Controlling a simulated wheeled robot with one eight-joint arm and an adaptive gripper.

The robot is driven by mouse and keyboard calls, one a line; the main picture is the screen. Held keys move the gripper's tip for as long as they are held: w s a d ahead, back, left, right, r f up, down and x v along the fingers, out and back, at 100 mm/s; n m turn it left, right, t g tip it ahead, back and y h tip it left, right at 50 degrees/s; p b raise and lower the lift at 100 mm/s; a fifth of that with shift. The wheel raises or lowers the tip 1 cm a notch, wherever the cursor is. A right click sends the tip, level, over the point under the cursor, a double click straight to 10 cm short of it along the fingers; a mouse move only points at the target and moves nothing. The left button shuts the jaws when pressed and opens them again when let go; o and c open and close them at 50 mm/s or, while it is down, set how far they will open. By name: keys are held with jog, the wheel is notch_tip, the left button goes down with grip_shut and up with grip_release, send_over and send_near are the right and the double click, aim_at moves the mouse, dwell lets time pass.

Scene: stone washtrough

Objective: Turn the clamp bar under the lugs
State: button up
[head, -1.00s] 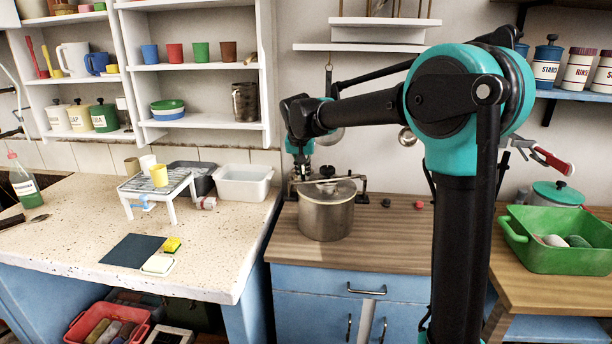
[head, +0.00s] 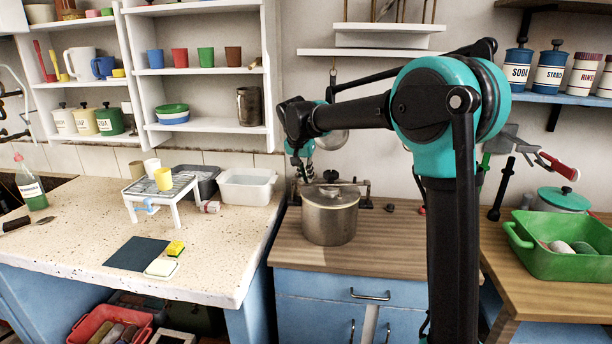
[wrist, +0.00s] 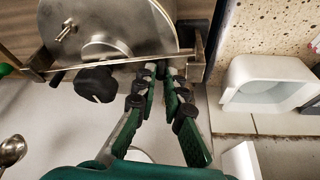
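A steel pot (head: 330,222) with a flat lid stands on the wooden counter. In the wrist view its round lid (wrist: 135,22) fills the top. A thin metal clamp bar (wrist: 100,67) crosses beside the lid between upright metal brackets, which look like the lugs, at left (wrist: 40,62) and right (wrist: 197,48). A black knob (wrist: 96,84) sits at the bar. My gripper (wrist: 160,74) has its green fingers apart with a narrow gap, tips close to the bar near the right bracket. Contact with the bar cannot be told. In the head view my gripper (head: 306,174) is at the pot's back left.
A white basin (wrist: 265,85) lies right of the gripper in the wrist view; the head view shows it left of the pot (head: 245,188). A white rack (head: 165,190) stands farther left. A green tub (head: 570,262) is at right. Wooden counter before the pot is clear.

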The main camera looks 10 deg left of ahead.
jog(key=o, duration=0.4)
jog(key=shift+s, duration=0.1)
